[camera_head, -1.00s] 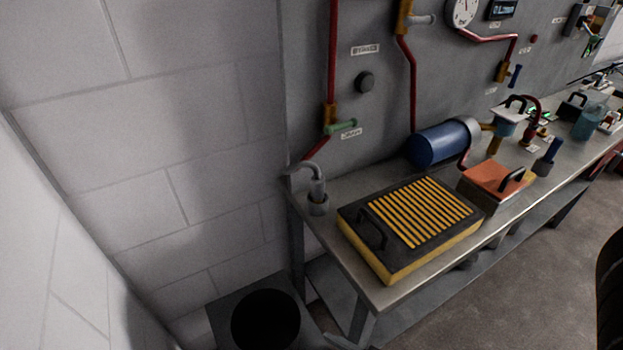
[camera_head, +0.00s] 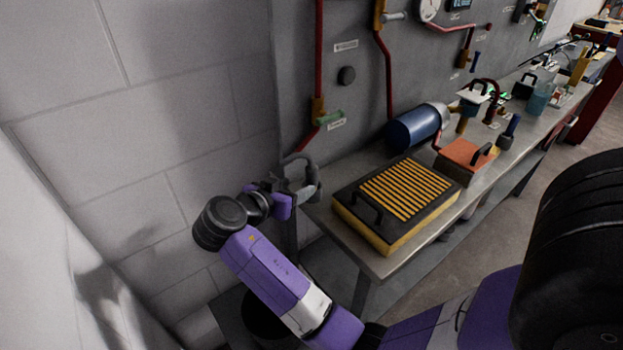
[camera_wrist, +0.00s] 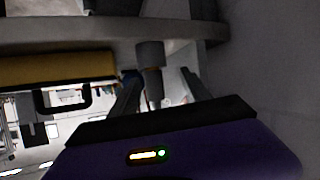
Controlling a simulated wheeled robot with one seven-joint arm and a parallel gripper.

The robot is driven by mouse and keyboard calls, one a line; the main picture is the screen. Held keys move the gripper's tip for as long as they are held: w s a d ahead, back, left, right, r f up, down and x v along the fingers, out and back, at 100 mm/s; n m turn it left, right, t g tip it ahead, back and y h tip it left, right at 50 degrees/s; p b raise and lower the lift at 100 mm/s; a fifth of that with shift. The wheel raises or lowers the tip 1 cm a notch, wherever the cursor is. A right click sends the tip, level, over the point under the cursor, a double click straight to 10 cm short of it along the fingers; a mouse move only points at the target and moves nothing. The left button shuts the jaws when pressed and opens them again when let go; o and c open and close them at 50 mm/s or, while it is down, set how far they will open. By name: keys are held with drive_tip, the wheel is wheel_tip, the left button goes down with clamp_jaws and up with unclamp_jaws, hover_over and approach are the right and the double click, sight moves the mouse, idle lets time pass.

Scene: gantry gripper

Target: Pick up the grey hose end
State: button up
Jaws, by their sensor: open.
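The grey hose end (camera_head: 312,172) stands at the left end of the workbench, below the red pipe on the wall panel. Its curved upper part shows; its lower part is partly hidden by my gripper (camera_head: 296,192). In the wrist view the bench appears upside down. There the grey hose end (camera_wrist: 151,58) lies between the two dark fingers of my gripper (camera_wrist: 161,80), which are spread apart. A gap shows between the hose end and the right finger; whether the left finger touches it is not clear.
A black and yellow ribbed box (camera_head: 400,200) with a handle sits just right on the bench (camera_head: 375,262). A blue cylinder (camera_head: 412,130) and an orange-topped box (camera_head: 466,154) are beyond it. The wall (camera_head: 150,130) is close on the left.

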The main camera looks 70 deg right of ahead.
sight(316, 167)
drive_tip(key=r+m, duration=0.1)
drive_tip(key=d+r+m+g, duration=0.1)
drive_tip(key=s+r+m+g, duration=0.1)
drive_tip(key=r, duration=0.1)
drive_tip(key=shift+d, duration=0.2)
drive_tip(key=shift+s+d+r, duration=0.1)
drive_tip(key=shift+d, duration=0.15)
drive_tip(key=shift+p+x, duration=0.95)
drive_tip(key=shift+x, duration=2.65)
clamp_jaws()
